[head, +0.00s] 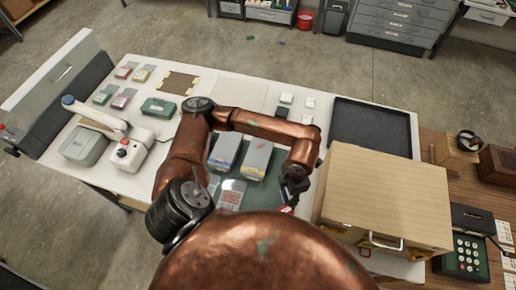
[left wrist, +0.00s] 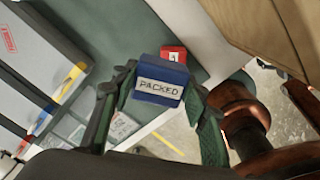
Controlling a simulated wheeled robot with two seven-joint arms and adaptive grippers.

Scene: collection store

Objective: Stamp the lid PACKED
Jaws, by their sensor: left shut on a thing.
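My left gripper (head: 292,190) is low over the table's front, just left of the wooden crate, and its fingers are partly hidden by the arm. In the left wrist view the fingers (left wrist: 158,95) are closed on the sides of a blue stamp (left wrist: 172,70) labelled PACKED. A red block (left wrist: 173,52) with a white label shows just behind it. The light wooden crate (head: 385,195) stands at the right with a flat, unmarked top that appears to be its lid. It also shows at the upper right of the left wrist view (left wrist: 265,25). My right gripper is not in view.
Two grey boxes (head: 257,158) lie on the green mat. A black tray (head: 370,125) is behind the crate. A keypad device (head: 466,258) and small wooden boxes sit on the brown table to the right. A red-buttoned device (head: 128,152) stands left.

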